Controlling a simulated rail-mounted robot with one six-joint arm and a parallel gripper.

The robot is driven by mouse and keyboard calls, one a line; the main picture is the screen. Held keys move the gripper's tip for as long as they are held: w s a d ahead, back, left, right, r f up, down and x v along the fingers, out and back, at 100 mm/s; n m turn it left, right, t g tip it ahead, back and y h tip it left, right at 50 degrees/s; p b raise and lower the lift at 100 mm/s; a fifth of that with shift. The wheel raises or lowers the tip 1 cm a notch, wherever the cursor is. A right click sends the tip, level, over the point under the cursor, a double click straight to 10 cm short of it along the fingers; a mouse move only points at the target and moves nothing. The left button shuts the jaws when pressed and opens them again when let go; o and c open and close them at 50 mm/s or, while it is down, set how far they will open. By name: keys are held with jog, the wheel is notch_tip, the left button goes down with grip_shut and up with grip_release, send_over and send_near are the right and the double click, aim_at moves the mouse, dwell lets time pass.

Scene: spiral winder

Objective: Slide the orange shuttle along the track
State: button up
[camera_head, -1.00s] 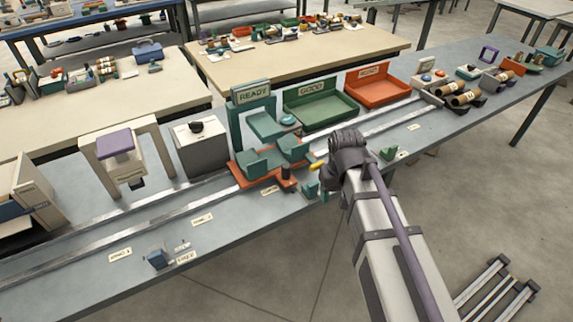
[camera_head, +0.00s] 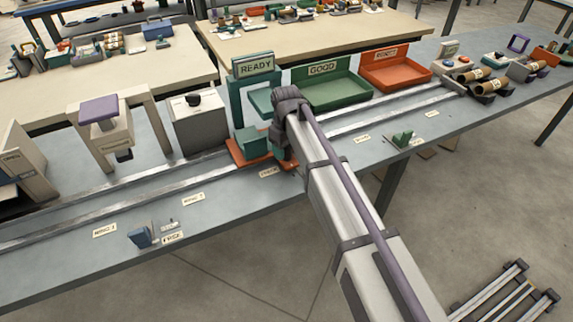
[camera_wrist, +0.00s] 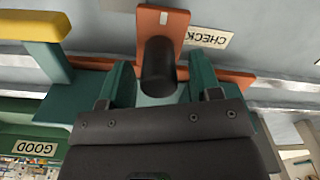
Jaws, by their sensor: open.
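The orange shuttle (camera_head: 238,159) sits on the twin-rail track (camera_head: 130,204) in front of the READY stand, carrying green blocks (camera_head: 251,142). Its right part is hidden behind my arm in the head view. In the wrist view, the shuttle's orange tab (camera_wrist: 149,24) bears a dark upright knob (camera_wrist: 158,62). My gripper (camera_wrist: 160,74) is open, with one green finger on each side of the knob and visible gaps between. In the head view my gripper (camera_head: 284,155) is down at the shuttle's near right side; its fingers are mostly hidden there.
The READY stand (camera_head: 254,65) rises behind the shuttle, with a green GOOD tray (camera_head: 335,93) and an orange tray (camera_head: 395,75) to its right. A grey box (camera_head: 196,125) and a purple-topped arch (camera_head: 98,108) stand along the track to the left.

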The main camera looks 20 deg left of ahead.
notch_tip(320, 180, down, 2)
jog(key=shift+f+b, duration=0.1)
jog(key=shift+b, duration=0.3)
jog(key=shift+c, duration=0.4)
grip_shut()
